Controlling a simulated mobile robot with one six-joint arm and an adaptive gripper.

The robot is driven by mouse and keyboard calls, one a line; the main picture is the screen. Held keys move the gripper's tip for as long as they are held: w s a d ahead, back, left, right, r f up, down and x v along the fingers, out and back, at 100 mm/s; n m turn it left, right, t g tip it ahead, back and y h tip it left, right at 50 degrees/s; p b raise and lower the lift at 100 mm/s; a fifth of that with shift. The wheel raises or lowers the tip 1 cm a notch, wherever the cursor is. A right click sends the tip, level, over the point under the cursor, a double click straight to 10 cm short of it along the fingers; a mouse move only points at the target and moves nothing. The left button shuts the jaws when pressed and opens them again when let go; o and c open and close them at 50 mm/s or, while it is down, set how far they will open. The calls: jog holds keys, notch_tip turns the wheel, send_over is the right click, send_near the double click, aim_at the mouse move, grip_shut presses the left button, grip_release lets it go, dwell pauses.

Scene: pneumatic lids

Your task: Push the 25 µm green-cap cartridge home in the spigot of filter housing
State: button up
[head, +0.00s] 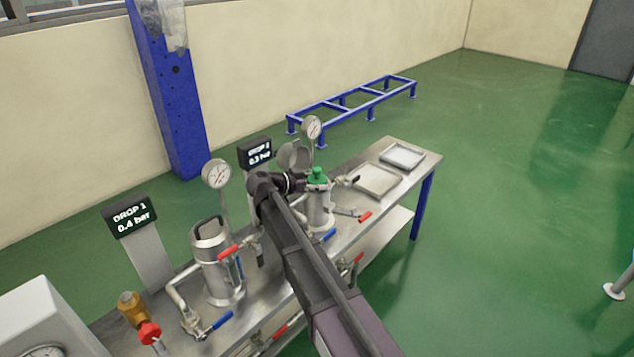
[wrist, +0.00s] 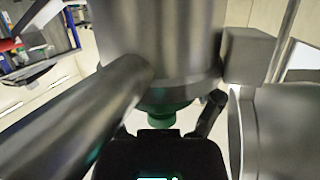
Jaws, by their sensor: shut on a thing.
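The green-cap cartridge (head: 317,177) stands upright at the mouth of the farther filter housing (head: 320,212); only its green cap shows clearly above the rim. The spigot is hidden inside, so I cannot tell how deep the cartridge sits. The housing's round lid (head: 293,154) stands open behind it. My gripper (head: 306,181) reaches the cap from the left and is shut on it. In the wrist view, the green cap (wrist: 160,116) shows between my fingers (wrist: 165,124), close to the steel housing (wrist: 155,40). The micron marking is not readable.
A nearer housing (head: 217,265) stands left of my arm, beside the "DROP 1 0.4 bar" display (head: 130,215). A second display (head: 255,153) and a gauge (head: 312,128) stand behind. Red and blue valve levers (head: 329,235) stick out nearby. Two shallow trays (head: 403,155) lie at the bench's right end.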

jog(key=o, duration=1.1)
jog(key=shift+w+a+f, duration=0.15)
jog(key=shift+w+f, duration=0.05)
jog(key=shift+f, duration=0.05)
jog(key=shift+s+r, duration=0.1)
jog(key=shift+s+r+p, duration=0.15)
jog(key=shift+p, duration=0.15)
notch_tip(320, 180, up, 9)
jog(key=p, duration=0.9)
jog(key=shift+r, duration=0.2)
jog(key=shift+s, duration=0.1)
